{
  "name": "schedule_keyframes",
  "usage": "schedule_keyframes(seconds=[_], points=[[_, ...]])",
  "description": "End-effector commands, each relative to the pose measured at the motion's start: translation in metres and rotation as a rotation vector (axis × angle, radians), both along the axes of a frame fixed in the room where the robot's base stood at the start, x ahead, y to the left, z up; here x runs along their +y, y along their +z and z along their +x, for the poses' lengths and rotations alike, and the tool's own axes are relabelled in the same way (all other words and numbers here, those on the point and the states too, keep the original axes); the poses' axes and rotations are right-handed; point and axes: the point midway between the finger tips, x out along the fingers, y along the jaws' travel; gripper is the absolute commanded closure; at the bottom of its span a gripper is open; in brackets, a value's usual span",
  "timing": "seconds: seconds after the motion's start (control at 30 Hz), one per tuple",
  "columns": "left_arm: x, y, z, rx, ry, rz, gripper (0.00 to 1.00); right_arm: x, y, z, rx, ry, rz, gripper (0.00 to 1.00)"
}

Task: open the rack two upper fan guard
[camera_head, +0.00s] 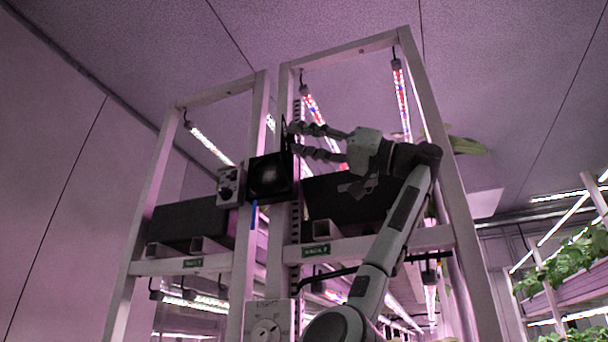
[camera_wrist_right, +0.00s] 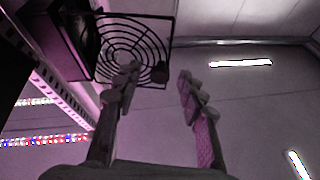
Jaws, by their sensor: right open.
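The upper fan guard (camera_wrist_right: 146,60) is a square black grille with concentric rings in the right wrist view. It stands out from the dark fan housing (camera_wrist_right: 72,35), with pale wall showing through its rings. A small dark knob (camera_wrist_right: 160,73) sits at its lower right corner. In the head view the dark fan face (camera_head: 270,178) shows on the rack post, and the guard seems nearly edge-on above it. My right gripper (camera_head: 292,139) is open beside the guard. In the right wrist view one finger overlaps the grille and the other is right of it; contact cannot be told. My left gripper is out of view.
A small control box (camera_head: 229,186) is left of the fan. Rack frames (camera_head: 420,239) with crossbars and hanging light strips (camera_head: 401,92) surround my right arm. Another rack with green plants (camera_head: 570,265) is at the far right. Open space lies right of the guard.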

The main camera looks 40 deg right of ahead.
Motion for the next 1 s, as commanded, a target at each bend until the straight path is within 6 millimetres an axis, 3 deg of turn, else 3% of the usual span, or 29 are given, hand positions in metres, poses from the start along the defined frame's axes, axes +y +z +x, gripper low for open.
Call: schedule_keyframes(seconds=[0.17,0.7,1.0], points=[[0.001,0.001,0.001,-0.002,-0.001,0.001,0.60,-0.007,-0.004,-0.009,-0.002,-0.001,0.002,0.60],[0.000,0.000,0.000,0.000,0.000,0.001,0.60,-0.057,-0.042,-0.086,-0.001,-0.001,0.001,0.60],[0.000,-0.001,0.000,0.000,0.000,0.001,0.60,-0.062,-0.046,-0.093,0.001,0.000,0.001,0.60]])
